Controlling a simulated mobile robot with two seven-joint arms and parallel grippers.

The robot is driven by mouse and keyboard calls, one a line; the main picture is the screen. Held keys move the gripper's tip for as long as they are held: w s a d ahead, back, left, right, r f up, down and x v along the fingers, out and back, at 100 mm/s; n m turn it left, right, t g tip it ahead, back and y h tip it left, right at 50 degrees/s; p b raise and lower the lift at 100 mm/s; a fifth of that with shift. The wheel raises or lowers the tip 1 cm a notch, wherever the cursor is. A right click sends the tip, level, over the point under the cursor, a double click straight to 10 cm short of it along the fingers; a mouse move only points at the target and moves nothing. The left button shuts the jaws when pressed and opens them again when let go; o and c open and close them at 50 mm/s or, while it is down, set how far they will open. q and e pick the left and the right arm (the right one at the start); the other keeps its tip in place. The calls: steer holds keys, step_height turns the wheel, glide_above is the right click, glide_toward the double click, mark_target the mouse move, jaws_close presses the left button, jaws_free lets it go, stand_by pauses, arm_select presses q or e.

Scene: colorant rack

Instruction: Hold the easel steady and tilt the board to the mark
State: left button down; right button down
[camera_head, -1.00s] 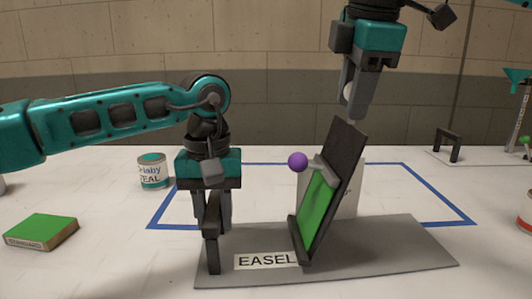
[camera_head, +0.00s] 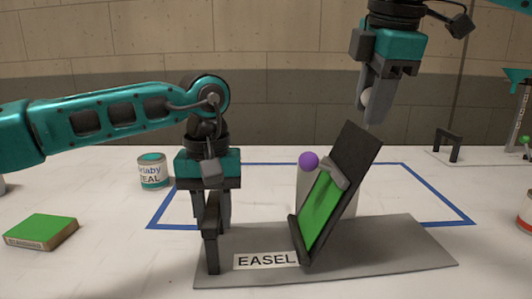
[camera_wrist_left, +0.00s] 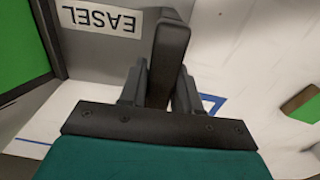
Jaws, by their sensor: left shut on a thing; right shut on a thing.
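The easel has a grey base plate (camera_head: 400,255) with an EASEL label (camera_head: 267,260) and a dark tilting board (camera_head: 358,152) carrying a green panel (camera_head: 320,212). The board leans to the right. My left gripper (camera_head: 211,215) is shut on the dark upright handle (camera_head: 211,250) at the base's left end; the handle also shows in the left wrist view (camera_wrist_left: 170,45). My right gripper (camera_head: 370,115) is shut on a pale round knob (camera_head: 366,98) above the board's top edge; the knob's link to the board is hard to see. A purple ball (camera_head: 309,161) shows beside the board.
A pale card (camera_head: 347,203) stands behind the board, partly hidden. A blue outline (camera_head: 445,208) marks the table around the base. A dark handle (camera_head: 447,147) stands at the back right.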

arm_select(q)
steer(key=shift+a, duration=0.2)
arm_select(e)
steer(key=shift+w+d+f, duration=0.1)
steer(key=shift+d+f, duration=0.05)
steer(key=shift+d, duration=0.15)
steer(key=shift+d+f, duration=0.35)
steer(key=shift+d, duration=0.6)
steer(key=shift+w+d+f, duration=0.1)
steer(key=shift+d+f, duration=0.15)
steer(key=shift+d, duration=0.15)
arm_select(q)
steer(key=shift+d, duration=0.1)
arm_select(e)
steer(key=c, duration=0.7)
jaws_free()
steer(key=shift+a, duration=0.1)
steer(key=shift+r, duration=0.1)
